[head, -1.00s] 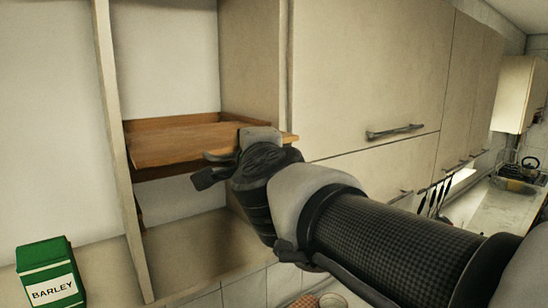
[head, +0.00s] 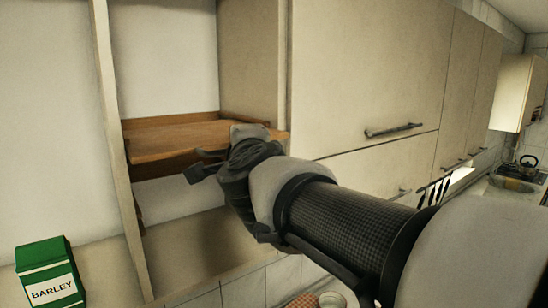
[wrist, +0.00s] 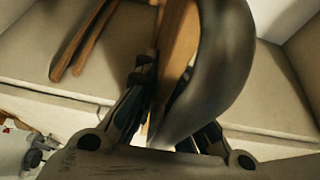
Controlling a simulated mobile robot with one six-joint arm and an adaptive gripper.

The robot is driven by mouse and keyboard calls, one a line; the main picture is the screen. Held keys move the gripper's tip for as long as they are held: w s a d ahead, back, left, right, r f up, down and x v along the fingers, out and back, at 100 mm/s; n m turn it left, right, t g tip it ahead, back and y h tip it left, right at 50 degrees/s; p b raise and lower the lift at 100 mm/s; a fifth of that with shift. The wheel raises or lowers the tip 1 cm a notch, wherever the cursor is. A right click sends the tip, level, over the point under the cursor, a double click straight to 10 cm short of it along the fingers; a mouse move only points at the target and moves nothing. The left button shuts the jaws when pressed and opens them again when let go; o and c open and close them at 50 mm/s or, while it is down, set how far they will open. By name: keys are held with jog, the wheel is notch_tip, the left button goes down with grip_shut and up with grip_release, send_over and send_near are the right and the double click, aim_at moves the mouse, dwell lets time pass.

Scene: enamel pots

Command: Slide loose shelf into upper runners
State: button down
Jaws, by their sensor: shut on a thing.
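The loose shelf (head: 175,143) is a flat brown wooden board lying across the open cupboard (head: 258,60), roughly level. Its front edge is near the opening. My gripper (head: 220,158) is shut on the shelf's front edge, right of its middle. In the wrist view the shelf (wrist: 178,45) shows edge-on between my fingers (wrist: 165,100), partly covered by a dark, blurred curved shape. A wooden strip (head: 165,120) runs behind the shelf at about its height. Another strip (head: 140,212) shows lower on the left wall. Whether the shelf's sides sit in the runners is unclear.
The cupboard's left upright (head: 115,150) and the closed door (head: 370,70) on the right flank the opening. A green BARLEY box (head: 48,272) stands at lower left. The space below the shelf (head: 190,230) is empty.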

aim_at(223, 129)
jog(key=shift+w+a+r+p, duration=0.1)
jog(key=shift+w+a+p, duration=0.1)
jog(key=shift+w+a, duration=0.6)
jog(key=shift+w+a+p, duration=0.15)
jog(key=shift+w+a, duration=0.4)
jog(key=shift+w, duration=0.45)
jog(key=shift+w, duration=0.1)
jog(key=shift+w+a+p, duration=0.25)
jog(key=shift+w+a, duration=0.45)
jog(key=shift+w, duration=0.15)
jog(key=shift+w+a+p, duration=0.2)
jog(key=shift+w+a, duration=0.45)
jog(key=shift+w, duration=0.2)
jog(key=c, duration=1.6)
grip_release()
